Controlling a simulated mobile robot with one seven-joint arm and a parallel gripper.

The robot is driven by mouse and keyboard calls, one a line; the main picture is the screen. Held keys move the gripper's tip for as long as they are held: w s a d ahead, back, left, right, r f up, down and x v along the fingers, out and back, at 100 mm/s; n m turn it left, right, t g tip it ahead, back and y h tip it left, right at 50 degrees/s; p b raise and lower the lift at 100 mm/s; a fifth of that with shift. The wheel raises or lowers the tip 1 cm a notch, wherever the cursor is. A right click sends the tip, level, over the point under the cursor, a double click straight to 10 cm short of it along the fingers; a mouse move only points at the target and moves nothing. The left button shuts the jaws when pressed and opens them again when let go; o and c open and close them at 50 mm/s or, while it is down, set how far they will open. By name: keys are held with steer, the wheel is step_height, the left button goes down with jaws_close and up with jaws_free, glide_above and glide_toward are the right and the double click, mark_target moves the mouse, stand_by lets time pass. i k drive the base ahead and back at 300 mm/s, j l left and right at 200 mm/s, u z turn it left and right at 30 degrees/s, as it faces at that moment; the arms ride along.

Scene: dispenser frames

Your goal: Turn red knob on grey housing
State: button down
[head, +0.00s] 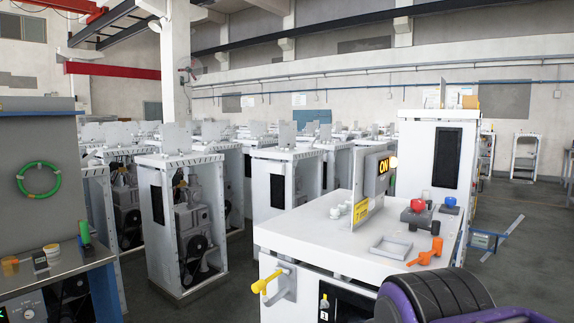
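A red knob (417,205) sits on top of a small grey housing (413,218). The housing stands on the white top of a cabinet (318,232), toward its far right part. The fingers of my gripper are not in view. A purple and black part of my arm shows at the bottom right, in front of the cabinet and well below the knob. Nothing touches the knob.
A blue knob on another small housing (449,209) stands right of the red one. An orange handle (426,254) and a shallow grey tray (391,247) lie nearer. A yellow lever (266,282) juts from the cabinet front.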

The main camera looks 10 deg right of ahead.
mark_target(417, 204)
steer(key=l, duration=0.45)
steer(key=k+l, duration=0.15)
steer(key=l, duration=0.7)
steer(key=k, duration=0.05)
